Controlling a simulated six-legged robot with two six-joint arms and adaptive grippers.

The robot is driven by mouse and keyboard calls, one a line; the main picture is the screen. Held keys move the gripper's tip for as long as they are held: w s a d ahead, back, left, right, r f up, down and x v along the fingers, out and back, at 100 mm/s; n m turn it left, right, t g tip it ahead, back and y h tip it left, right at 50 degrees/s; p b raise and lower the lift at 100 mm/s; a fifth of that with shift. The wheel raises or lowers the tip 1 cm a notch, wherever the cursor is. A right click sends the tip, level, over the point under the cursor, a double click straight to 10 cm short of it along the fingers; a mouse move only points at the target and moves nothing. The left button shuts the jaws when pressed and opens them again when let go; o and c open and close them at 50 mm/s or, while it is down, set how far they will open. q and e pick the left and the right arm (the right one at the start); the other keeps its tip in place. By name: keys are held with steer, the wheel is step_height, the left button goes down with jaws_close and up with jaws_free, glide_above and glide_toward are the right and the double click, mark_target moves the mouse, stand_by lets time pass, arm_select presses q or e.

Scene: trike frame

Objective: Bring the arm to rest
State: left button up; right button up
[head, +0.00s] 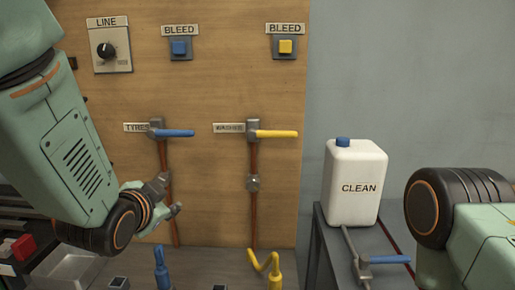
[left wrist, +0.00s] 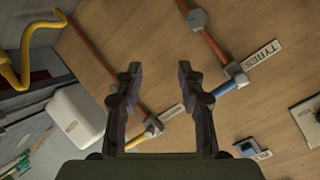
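My left gripper (head: 165,190) hangs in front of the wooden panel, just below the blue TYRES valve lever (head: 175,133). In the left wrist view the two fingers of the left gripper (left wrist: 158,85) stand apart with nothing between them. The wooden panel (left wrist: 110,45) lies beyond the fingers, with the blue lever (left wrist: 232,84) to their right. My right arm shows at the lower right of the head view, but its gripper is out of the picture.
A yellow valve lever (head: 276,134) sits right of the blue one. Blue (head: 179,47) and yellow (head: 286,46) BLEED buttons and a LINE knob (head: 106,50) are above. A white CLEAN jug (head: 354,184) stands on a grey stand (head: 330,232). Dark bins (head: 20,225) are at lower left.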

arm_select(q)
steer(key=s+a+f+n+g+b, duration=0.15)
steer(key=s+f, duration=0.25)
steer(key=f, duration=0.4)
steer(key=s+f+n+g, duration=0.2)
steer(key=s+f+n, duration=0.1)
steer(key=f, duration=0.6)
steer(key=s+a+f+n+g+b, duration=0.1)
steer(key=s+f+g, duration=0.3)
steer(key=s+f, duration=0.8)
steer(key=s+f+n+g+b, duration=0.2)
steer(key=s+f+g, duration=0.3)
steer(key=s+f, duration=0.7)
steer(key=s+n, duration=0.1)
steer(key=s, duration=0.5)
steer(key=shift+s+a+f, duration=0.25)
steer(key=shift+a, duration=0.15)
